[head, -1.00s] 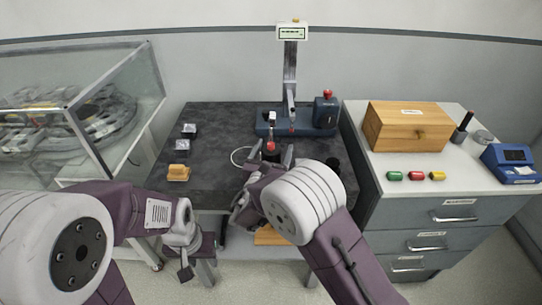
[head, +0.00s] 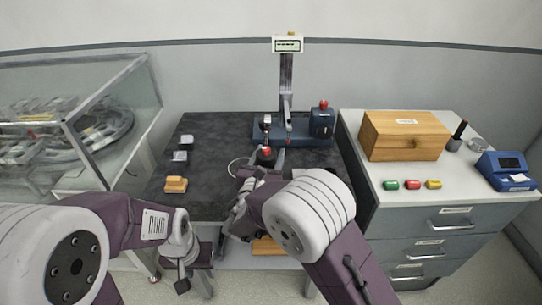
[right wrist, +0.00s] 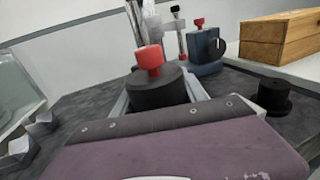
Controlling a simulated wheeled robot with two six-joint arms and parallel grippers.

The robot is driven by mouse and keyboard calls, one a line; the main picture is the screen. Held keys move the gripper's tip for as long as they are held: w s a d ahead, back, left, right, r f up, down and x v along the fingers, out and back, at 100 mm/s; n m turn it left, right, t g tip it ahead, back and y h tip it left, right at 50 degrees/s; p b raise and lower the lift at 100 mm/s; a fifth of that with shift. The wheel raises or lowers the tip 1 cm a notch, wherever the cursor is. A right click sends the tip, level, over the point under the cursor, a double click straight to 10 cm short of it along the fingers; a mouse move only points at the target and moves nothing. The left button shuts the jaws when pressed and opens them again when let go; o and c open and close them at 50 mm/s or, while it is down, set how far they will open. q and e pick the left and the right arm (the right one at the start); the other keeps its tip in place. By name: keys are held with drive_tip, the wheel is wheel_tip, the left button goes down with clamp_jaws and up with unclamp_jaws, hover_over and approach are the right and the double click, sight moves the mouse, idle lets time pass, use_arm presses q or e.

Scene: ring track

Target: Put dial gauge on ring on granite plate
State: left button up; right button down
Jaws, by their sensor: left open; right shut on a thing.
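My right gripper (head: 264,166) is shut on a black round body with a red knob, seemingly the dial gauge (head: 266,153). In the right wrist view its black base (right wrist: 158,90) sits between my fingers, upright, red knob on top. Whether it touches the plate I cannot tell. A thin white ring outline (head: 233,163) shows on the dark granite plate (head: 217,145), just left of the held thing and partly hidden by my gripper. My left gripper (head: 185,274) is open and empty, low in front of the plate's left front edge.
A blue comparator stand (head: 300,139) with a tall post stands at the plate's back. Small blocks (head: 175,184) lie on the plate's left side. Another black cylinder (right wrist: 274,96) stands to the right. A wooden box (head: 400,140) sits on the right cabinet; a glass case (head: 130,110) is at left.

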drive_tip(key=v, duration=1.6)
drive_tip(key=shift+s+p, duration=0.2)
drive_tip(key=shift+p, duration=0.1)
drive_tip(key=shift+a, duration=0.1)
